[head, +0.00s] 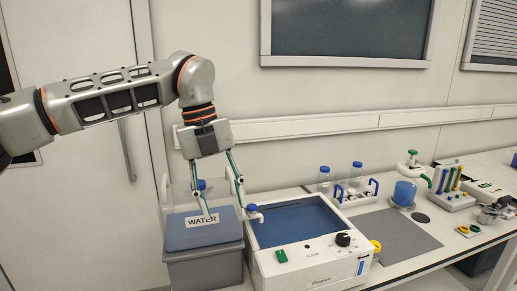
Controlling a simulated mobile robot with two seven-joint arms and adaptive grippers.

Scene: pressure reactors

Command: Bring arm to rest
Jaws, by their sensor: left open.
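My left arm (115,92) comes in from the left, raised, with its elbow high and its wrist pointing down. My left gripper (222,206) is open, its two fingers apart and pointing down above the clear container labelled WATER (201,221). A blue cap (201,184) shows behind the left finger. The right finger is close to a white spout with a blue cap (252,208) at the left edge of the blue bath; I cannot tell whether they touch. Nothing is seen held between the fingers. My right gripper is not in view.
A white bath unit (310,264) with blue liquid stands right of the water container. Further right are a grey mat (397,236), a blue vessel (404,193) and a tool stand (450,190). The wall is behind.

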